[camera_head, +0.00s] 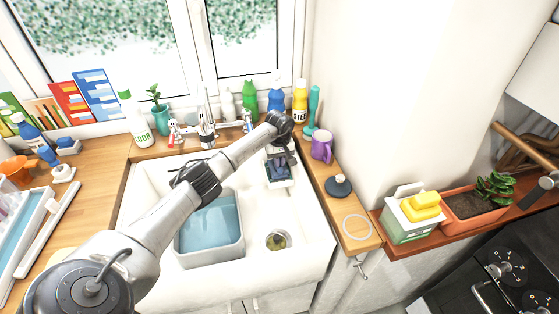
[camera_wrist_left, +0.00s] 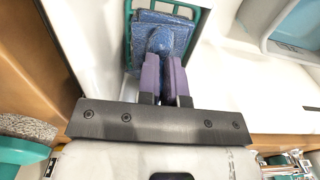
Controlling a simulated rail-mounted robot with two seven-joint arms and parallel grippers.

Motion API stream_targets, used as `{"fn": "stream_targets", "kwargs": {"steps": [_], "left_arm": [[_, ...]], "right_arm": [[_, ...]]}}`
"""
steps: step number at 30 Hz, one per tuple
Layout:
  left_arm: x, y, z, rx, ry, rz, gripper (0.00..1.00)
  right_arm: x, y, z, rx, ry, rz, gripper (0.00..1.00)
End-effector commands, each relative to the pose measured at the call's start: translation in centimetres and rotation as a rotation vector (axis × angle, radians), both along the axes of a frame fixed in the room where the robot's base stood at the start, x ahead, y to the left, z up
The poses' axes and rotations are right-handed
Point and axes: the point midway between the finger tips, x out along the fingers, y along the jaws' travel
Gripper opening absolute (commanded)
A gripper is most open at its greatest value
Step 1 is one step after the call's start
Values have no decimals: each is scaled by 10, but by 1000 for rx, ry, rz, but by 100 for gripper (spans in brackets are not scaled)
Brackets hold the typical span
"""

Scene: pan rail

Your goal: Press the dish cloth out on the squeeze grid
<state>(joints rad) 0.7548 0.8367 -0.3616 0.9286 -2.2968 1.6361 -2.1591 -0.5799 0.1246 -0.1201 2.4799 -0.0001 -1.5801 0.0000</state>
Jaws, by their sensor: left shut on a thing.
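The dish cloth (camera_wrist_left: 163,33) is blue and bunched up, and its lower part is pinched between the purple fingers of my left gripper (camera_wrist_left: 164,78). It lies on or just above the squeeze grid, whose teal frame (camera_wrist_left: 204,28) shows around it in the left wrist view. In the head view the cloth (camera_head: 278,171) is a small dark blue patch at the sink's back right, under my left gripper (camera_head: 279,157). I cannot tell how firmly the cloth touches the grid. My right gripper is not in view.
A grey tub of water (camera_head: 210,232) stands in the white sink (camera_head: 303,245), left of the drain (camera_head: 278,240). Several bottles line the sill. A purple mug (camera_head: 322,146) and a dark stopper (camera_head: 339,186) stand on the ledge right of the sink.

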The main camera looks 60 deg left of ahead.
Motion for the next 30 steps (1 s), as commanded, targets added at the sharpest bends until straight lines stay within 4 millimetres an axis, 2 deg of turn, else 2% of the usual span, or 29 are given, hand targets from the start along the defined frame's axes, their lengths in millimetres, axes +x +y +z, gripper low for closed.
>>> {"fn": "stream_targets", "kwargs": {"steps": [14,30], "left_arm": [[0,0,1,0,1,0,0],[0,0,42,1,1,1,0]], "right_arm": [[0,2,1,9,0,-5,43],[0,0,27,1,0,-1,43]]}}
